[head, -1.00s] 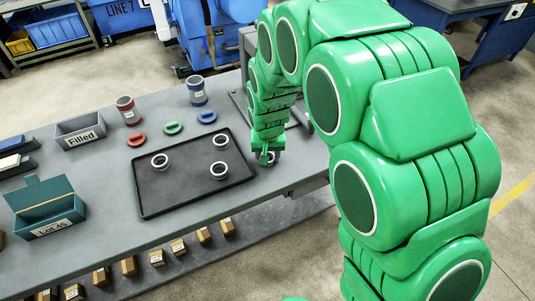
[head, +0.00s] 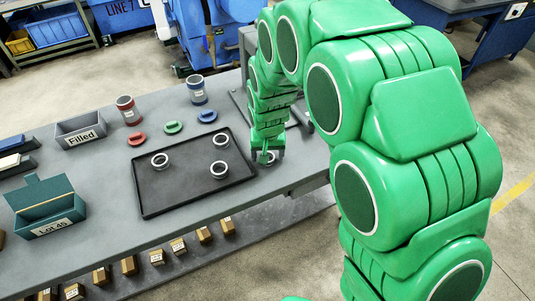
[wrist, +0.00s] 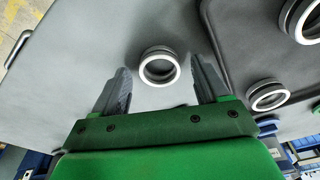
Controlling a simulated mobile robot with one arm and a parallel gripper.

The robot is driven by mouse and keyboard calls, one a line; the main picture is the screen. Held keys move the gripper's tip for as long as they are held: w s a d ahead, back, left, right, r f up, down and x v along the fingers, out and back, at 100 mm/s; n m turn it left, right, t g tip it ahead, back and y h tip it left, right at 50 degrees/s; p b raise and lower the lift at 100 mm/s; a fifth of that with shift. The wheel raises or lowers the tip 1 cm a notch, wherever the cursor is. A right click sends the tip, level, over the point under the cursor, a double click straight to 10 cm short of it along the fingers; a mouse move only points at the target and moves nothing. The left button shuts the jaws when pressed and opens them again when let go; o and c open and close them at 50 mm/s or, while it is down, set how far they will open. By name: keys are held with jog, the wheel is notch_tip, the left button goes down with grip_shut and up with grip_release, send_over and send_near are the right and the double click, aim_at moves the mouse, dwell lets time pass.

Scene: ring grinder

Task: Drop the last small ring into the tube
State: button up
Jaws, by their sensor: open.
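A small grey ring with a white rim (wrist: 142,66) lies on the bare bench, just off the right side of the black tray. My gripper (head: 266,156) is over it, pointing down. In the wrist view the two fingers of my gripper (wrist: 159,66) stand open, one on each side of the ring, with gaps between. Three more rings lie on the tray: left (head: 153,163), upper right (head: 214,142) and lower right (head: 212,171). A tube with red bands (head: 125,112) and a tube with blue bands (head: 197,95) stand at the back. Their insides are hard to see.
The black tray (head: 180,200) has a raised rim. Red (head: 136,139), green (head: 173,128) and blue (head: 207,117) pieces lie behind it. A grey "Filled" bin (head: 82,136) and a teal "Lot 45" box (head: 47,226) stand left on the bench (head: 110,180).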

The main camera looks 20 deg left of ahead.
notch_tip(320, 180, up, 12)
jog(key=s, duration=0.1)
jog(key=shift+s+d+f, duration=0.15)
jog(key=shift+s+d, duration=0.2)
jog(key=s+d+r+m+g, duration=0.1)
jog(key=s+d+r, duration=0.15)
jog(key=d, duration=0.45)
jog(key=s+d+r+m+h, duration=0.15)
jog(key=s+d, duration=0.25)
jog(key=d, duration=0.4)
jog(key=s+d+r+g+y, duration=0.1)
jog(key=s+d+r, duration=0.2)
jog(key=d, duration=0.4)
jog(key=s+d+r+m, duration=0.1)
jog(key=s+d, duration=0.5)
jog(key=s, duration=0.3)
jog(key=s+d+r+m+g, duration=0.1)
jog(key=s+d, duration=0.5)
jog(key=s, duration=0.3)
